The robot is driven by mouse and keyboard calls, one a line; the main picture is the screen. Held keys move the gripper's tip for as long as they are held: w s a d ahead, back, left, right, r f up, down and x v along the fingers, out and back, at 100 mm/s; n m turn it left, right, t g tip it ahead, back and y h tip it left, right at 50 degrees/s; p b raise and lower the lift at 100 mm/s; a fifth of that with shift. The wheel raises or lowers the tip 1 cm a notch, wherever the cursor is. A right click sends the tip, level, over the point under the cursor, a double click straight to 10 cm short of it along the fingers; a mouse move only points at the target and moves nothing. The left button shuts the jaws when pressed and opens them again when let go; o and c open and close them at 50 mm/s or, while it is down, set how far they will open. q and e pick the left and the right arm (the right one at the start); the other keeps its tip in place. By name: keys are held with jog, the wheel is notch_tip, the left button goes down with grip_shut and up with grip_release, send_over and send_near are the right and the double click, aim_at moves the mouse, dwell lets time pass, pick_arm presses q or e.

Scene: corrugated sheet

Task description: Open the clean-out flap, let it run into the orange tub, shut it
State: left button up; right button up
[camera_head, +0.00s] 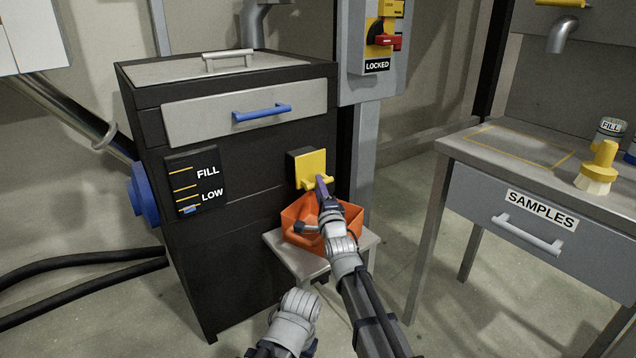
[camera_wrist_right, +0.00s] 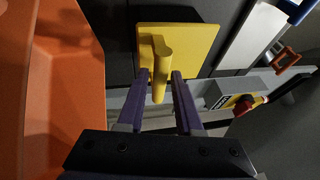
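The yellow clean-out flap (camera_head: 311,163) lies flat against its black housing on the dark cabinet's front. Its yellow handle (camera_wrist_right: 162,62) sticks out toward me in the right wrist view. My right gripper (camera_wrist_right: 160,92) has its two purple fingers on either side of this handle, with narrow gaps showing, so it looks open. In the head view the right gripper (camera_head: 322,186) is at the flap's lower edge and partly hides the handle. The orange tub (camera_head: 293,217) stands below the flap, partly behind my right wrist; its orange wall (camera_wrist_right: 60,120) fills the wrist view's left. My left gripper is not visible.
The tub sits on a small grey stand (camera_head: 279,246). The cabinet (camera_head: 240,270) has a FILL/LOW gauge (camera_head: 196,181) with a blue marker just below LOW. Hoses lie on the floor at left.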

jog(key=shift+x, duration=0.9)
grip_shut()
jog(key=shift+s, duration=0.1)
dwell(0.6)
